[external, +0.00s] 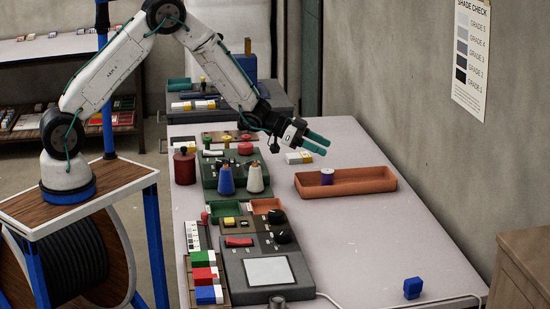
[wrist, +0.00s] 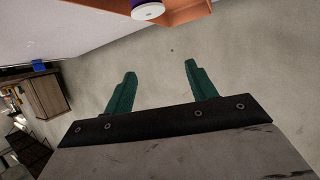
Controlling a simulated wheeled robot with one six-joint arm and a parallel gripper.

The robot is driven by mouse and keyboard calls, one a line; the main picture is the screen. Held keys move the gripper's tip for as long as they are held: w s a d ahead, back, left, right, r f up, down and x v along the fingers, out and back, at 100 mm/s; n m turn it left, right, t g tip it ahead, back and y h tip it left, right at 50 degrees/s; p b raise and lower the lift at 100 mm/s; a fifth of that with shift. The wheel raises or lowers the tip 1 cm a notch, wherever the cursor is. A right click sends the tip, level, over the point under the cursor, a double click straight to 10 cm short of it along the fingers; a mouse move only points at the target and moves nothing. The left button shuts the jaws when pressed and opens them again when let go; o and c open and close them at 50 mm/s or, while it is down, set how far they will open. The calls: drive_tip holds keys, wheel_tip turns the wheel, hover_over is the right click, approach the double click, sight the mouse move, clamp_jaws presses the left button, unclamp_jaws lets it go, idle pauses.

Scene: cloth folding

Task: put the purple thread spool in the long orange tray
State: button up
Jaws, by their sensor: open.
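The purple thread spool (external: 327,177) stands inside the long orange tray (external: 365,187), towards the left part of it, in the external view. Its top just shows above the tray's wall. In the wrist view the spool (wrist: 148,10) is at the top edge, cut off by the frame, with part of the orange tray (wrist: 188,12) beside it. My gripper (external: 322,142) is open and empty, above the table behind the tray and apart from the spool. Its two green fingers (wrist: 158,82) are spread in the wrist view with nothing between them.
A blue and a white cone spool (external: 254,180) stand by a dark green device at the left. A grey scale (external: 268,271) and colour blocks (external: 205,275) lie in front. A blue block (external: 412,288) sits near the front right. The table right of the scale is mostly clear.

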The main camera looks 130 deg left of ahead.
drive_tip(key=w+d+r+g, duration=0.2)
drive_tip(key=w+d+r, duration=0.2)
drive_tip(key=d+r, duration=0.7)
drive_tip(key=s+d+r+g, duration=0.1)
drive_tip(key=d+r, duration=0.3)
drive_tip(key=d, duration=0.3)
drive_tip(key=s+d+r+g, duration=0.2)
drive_tip(key=d+r, duration=0.1)
drive_tip(key=d, duration=0.5)
drive_tip(key=s+d+r+m+g+h, duration=0.1)
drive_tip(key=s+d+m+g+h, duration=0.3)
drive_tip(key=s+d, duration=2.5)
drive_tip(key=d+g+h, duration=0.1)
drive_tip(key=d+g, duration=0.1)
drive_tip(key=d, duration=0.1)
drive_tip(key=shift+s+d+r+m, duration=0.15)
drive_tip(key=shift+s+r+m, duration=0.15)
drive_tip(key=shift+s+r, duration=0.1)
